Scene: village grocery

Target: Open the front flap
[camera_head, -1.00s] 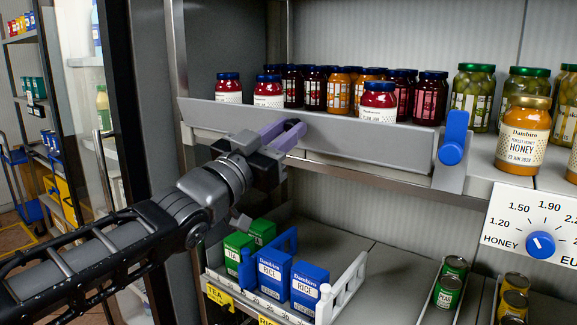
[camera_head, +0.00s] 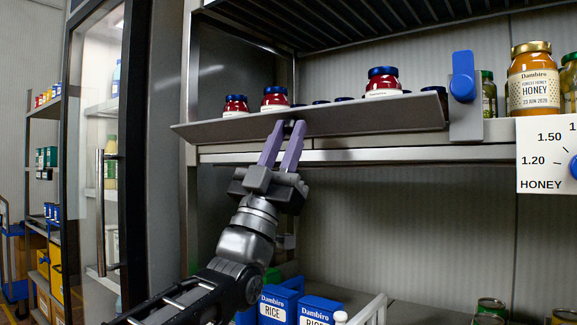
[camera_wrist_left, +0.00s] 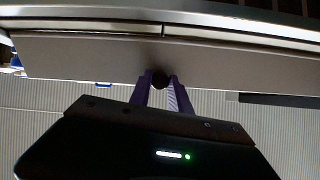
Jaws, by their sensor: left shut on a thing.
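The front flap (camera_head: 340,117) is a long grey panel along the front of the upper shelf. It looks tilted, with its face seen at a shallow angle. My left gripper (camera_head: 285,128) reaches up to it from below, left of its middle. In the left wrist view the two purple fingers (camera_wrist_left: 160,82) are closed around a small dark round knob (camera_wrist_left: 161,79) at the flap (camera_wrist_left: 90,58). A blue lever (camera_head: 463,76) stands upright on a grey bracket at the flap's right end. My right gripper is not in view.
Red jars with blue lids (camera_head: 275,98) stand behind the flap's upper edge, their bases hidden. A honey jar (camera_head: 532,80) stands right of the lever. Blue rice boxes (camera_head: 278,306) stand below my arm. A glass-door cabinet (camera_head: 104,130) is at the left.

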